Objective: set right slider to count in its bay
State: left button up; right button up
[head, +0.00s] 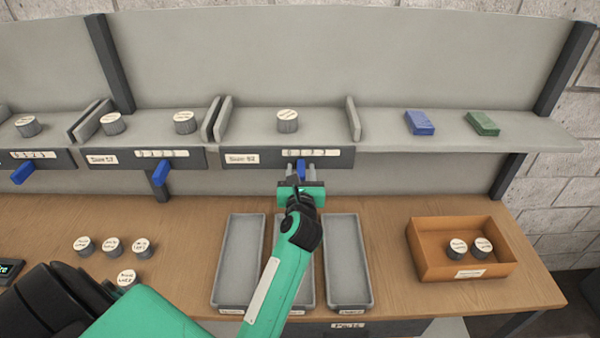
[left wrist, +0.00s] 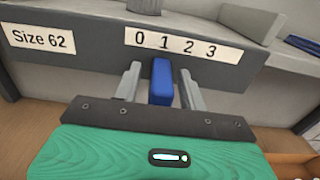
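The right slider is a blue tab (head: 301,170) under the number strip of the Size 62 bay (head: 330,157). In the left wrist view the blue slider (left wrist: 161,82) stands roughly below the 1 of the 0 1 2 3 strip (left wrist: 181,46). One grey puck with a pale top (head: 287,121) stands in that bay; its lower part shows in the left wrist view (left wrist: 145,5). My left gripper (head: 300,175) is open, with one finger on each side of the slider and a small gap at both sides. My right gripper is not in view.
Two other blue sliders (head: 160,172) (head: 22,172) hang under bays to the left. Three grey trays (head: 241,262) lie below, partly behind my arm. An orange bin (head: 430,268) with two pucks stands right. Several loose pucks (head: 112,246) are on the bench (head: 185,215).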

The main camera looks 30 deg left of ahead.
pick_arm(q)
jog(key=shift+s+d+f, duration=0.1)
jog(key=shift+s+d, duration=0.1)
jog(key=shift+s, duration=0.1)
jog(key=b+v, duration=0.3)
jog(key=v, duration=0.3)
jog(key=shift+s, duration=0.3)
jog(key=shift+d, duration=0.2)
